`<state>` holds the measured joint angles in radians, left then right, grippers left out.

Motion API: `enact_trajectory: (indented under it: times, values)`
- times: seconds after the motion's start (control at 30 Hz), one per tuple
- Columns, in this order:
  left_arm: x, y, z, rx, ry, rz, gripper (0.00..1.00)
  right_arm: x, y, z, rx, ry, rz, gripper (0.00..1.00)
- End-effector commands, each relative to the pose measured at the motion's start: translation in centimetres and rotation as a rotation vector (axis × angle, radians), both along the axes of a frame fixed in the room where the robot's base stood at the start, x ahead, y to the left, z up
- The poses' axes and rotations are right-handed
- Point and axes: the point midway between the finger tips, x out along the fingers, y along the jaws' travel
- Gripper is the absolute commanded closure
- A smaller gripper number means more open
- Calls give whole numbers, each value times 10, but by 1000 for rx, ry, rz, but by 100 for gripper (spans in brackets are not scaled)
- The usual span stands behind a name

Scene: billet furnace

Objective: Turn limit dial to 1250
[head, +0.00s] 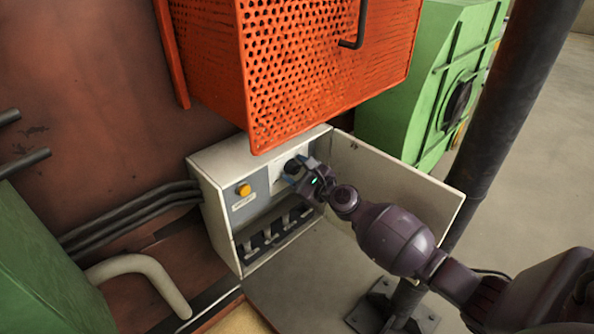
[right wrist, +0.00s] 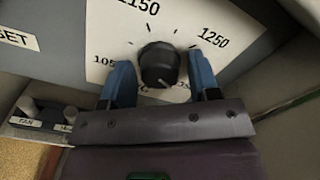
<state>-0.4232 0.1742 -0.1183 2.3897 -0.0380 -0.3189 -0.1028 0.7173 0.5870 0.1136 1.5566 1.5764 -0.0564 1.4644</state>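The limit dial is a round black knob (right wrist: 158,66) on a white scale plate (right wrist: 108,45) in the right wrist view. The plate reads 1150 above the knob and 1250 to its upper right; lower numbers are partly covered. A small pale mark shows low on the knob, but I cannot tell its exact setting. My right gripper (right wrist: 160,70) is open, with one blue finger on either side of the knob and visible gaps. In the head view, the dial (head: 292,166) is partly hidden by my right gripper (head: 297,175). My left gripper is out of view.
The white control box (head: 213,190) has its door (head: 400,180) open to the right. A yellow button (head: 243,190) and a row of switches (head: 275,233) are near the dial. An orange perforated guard (head: 310,70) overhangs the box. A dark post (head: 510,85) stands at right.

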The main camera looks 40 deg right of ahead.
Motion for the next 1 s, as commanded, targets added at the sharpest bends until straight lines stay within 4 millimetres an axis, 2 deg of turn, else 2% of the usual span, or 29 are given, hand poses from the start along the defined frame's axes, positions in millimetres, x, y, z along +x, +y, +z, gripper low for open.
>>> enact_trajectory:
  times: [0.03, 0.2, 0.23, 0.57, 0.77, 1.0]
  values:
    - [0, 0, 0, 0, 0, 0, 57, 0, 0, 0, 0, 0, 0, 52]
    - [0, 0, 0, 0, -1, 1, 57, 0, 0, 0, 0, 0, 0, 78]
    - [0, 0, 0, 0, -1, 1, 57, 0, 0, 0, 0, 0, 0, 80]
    - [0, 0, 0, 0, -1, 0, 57, 0, 0, 0, -52, -7, 0, 80]
    - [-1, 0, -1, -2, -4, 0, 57, 0, 0, -1, -174, -23, 0, 80]
    - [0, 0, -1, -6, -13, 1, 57, 0, -1, -1, -391, -53, 0, 80]
